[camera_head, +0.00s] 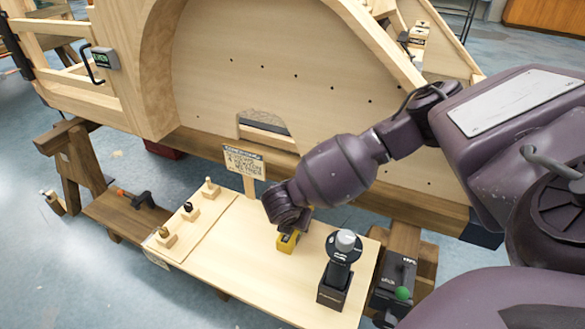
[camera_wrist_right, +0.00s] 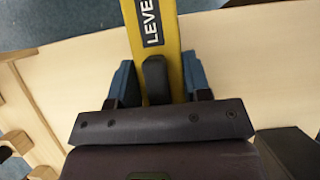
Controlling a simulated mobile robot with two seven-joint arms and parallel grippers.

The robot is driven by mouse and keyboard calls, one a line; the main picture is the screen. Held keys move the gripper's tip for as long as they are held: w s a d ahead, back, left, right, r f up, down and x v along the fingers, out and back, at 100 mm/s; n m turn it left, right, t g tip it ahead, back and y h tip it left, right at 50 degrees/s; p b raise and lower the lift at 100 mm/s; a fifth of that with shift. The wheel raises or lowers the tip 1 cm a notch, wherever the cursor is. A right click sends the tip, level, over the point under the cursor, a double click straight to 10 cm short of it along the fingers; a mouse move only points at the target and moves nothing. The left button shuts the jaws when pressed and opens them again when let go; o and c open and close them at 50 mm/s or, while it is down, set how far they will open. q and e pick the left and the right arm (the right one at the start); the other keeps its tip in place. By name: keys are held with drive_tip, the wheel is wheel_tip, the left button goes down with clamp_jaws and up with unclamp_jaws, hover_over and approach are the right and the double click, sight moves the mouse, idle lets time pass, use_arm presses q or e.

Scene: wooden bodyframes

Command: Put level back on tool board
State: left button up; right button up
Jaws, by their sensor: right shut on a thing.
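The yellow level (camera_head: 287,242), with a dark label reading "LEVE", is at the board's right-centre, mostly hidden by my right gripper in the head view. My right gripper (camera_head: 292,224) points down and is shut on it. In the right wrist view the level (camera_wrist_right: 184,45) runs up between the two blue fingers of the gripper (camera_wrist_right: 160,82). The light wooden tool board (camera_head: 240,262) lies below. I cannot tell whether the level touches the board. My left gripper is not in view.
A black tool with a grey knob (camera_head: 342,262) stands upright on the board's right part. Small wooden holders with pegs (camera_head: 188,210) line its left side. A sign (camera_head: 243,161) stands at the back edge. A large wooden frame (camera_head: 270,70) rises behind. A grey box with a green button (camera_head: 398,285) is to the right.

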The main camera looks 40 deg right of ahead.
drive_tip(key=shift+w+r, duration=0.1)
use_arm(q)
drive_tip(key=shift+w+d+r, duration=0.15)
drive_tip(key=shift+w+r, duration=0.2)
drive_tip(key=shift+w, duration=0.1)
use_arm(e)
drive_tip(key=o, duration=1.2)
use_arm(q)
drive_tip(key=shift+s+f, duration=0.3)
